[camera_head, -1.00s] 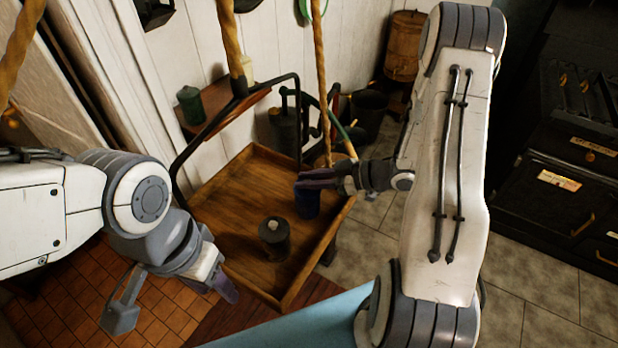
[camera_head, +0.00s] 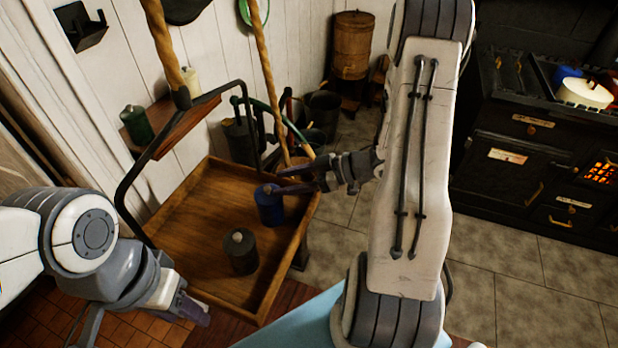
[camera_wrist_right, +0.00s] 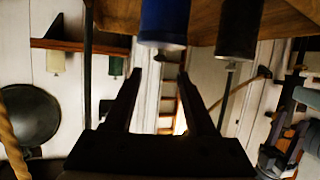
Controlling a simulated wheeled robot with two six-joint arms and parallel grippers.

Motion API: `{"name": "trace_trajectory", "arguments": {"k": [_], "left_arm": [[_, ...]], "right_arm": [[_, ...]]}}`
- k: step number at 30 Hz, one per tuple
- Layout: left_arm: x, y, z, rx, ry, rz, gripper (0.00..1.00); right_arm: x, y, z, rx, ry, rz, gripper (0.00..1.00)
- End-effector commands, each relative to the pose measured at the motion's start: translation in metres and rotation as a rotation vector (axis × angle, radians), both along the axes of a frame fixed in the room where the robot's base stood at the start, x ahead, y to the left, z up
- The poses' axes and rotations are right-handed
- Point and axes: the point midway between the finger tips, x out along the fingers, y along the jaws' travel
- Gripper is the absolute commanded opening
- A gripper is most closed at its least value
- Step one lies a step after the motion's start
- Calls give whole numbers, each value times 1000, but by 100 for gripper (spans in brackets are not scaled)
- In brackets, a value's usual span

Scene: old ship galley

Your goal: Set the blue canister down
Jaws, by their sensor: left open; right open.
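The blue canister (camera_head: 270,207) stands upright on the wooden tray table (camera_head: 205,215), near its right rim. It also shows in the right wrist view (camera_wrist_right: 163,20), upside down at the top. My right gripper (camera_head: 282,177) is open and empty, its fingers at about the height of the canister's top. In the right wrist view the open fingers (camera_wrist_right: 160,75) lie just short of the canister, with nothing between them. My left gripper (camera_head: 145,322) is open at the lower left, in front of the tray table and partly cut off by the frame.
A dark canister (camera_head: 240,252) stands on the tray nearer me. A green canister (camera_head: 136,125) sits on a wall shelf. The tray's black handle (camera_head: 130,180) rises at the left. A stove (camera_head: 520,140) stands at the right, with tiled floor between.

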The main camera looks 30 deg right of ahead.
Motion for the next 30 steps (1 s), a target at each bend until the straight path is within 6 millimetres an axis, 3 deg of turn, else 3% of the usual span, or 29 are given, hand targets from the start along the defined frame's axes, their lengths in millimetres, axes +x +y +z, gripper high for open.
{"name": "trace_trajectory", "arguments": {"k": [3, 9, 18, 20, 23, 27, 30], "left_arm": [[0, 0, -8, 0, 0, 0, 50], [0, 0, -12, 0, 0, -1, 50], [0, 0, -13, 0, 0, -1, 50], [0, 0, -13, 0, 0, -1, 50], [0, 0, -13, 0, 0, -1, 50], [0, 0, -13, 0, 0, -1, 50], [0, 0, -13, 0, 0, -1, 50]], "right_arm": [[-14, -22, 8, -5, -3, -6, 56], [-31, -46, 20, -2, -3, -3, 56], [-35, -53, 25, -11, -1, -2, 56], [-26, -50, 25, -47, -2, -13, 56], [7, -40, 23, -174, -6, -59, 56], [63, -15, 33, -420, -7, -197, 56], [81, 10, 48, -556, 23, -318, 56]]}}
